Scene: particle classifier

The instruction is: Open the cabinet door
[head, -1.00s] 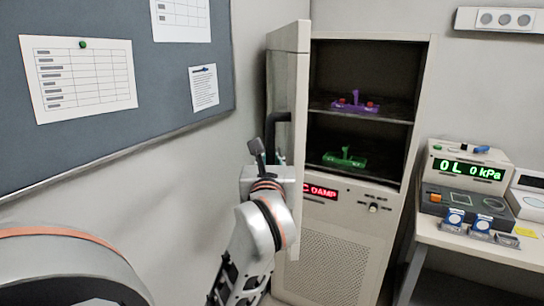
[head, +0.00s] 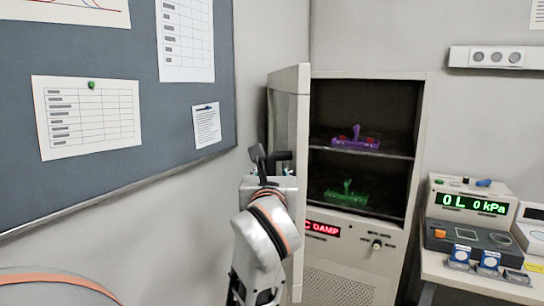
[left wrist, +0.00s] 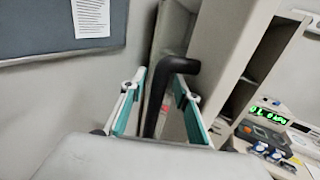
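The cabinet door (head: 289,105) stands swung wide open on the cabinet's left side, seen nearly edge-on in the head view. Its black bar handle (head: 283,155) is on the face turned left. My left gripper (head: 264,153) is beside that handle. In the left wrist view the handle (left wrist: 160,98) runs between the two spread fingers of my left gripper (left wrist: 158,98), with gaps visible on both sides. The gripper is open around it. The cabinet (head: 423,130) shows its dark inside with two shelves. My right gripper is not in view.
A purple item (head: 357,143) and a green item (head: 346,196) stand on the cabinet shelves. A table (head: 470,280) with a pressure meter (head: 470,205) is at the right. A pin board (head: 110,190) hangs on the left wall, close to the arm.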

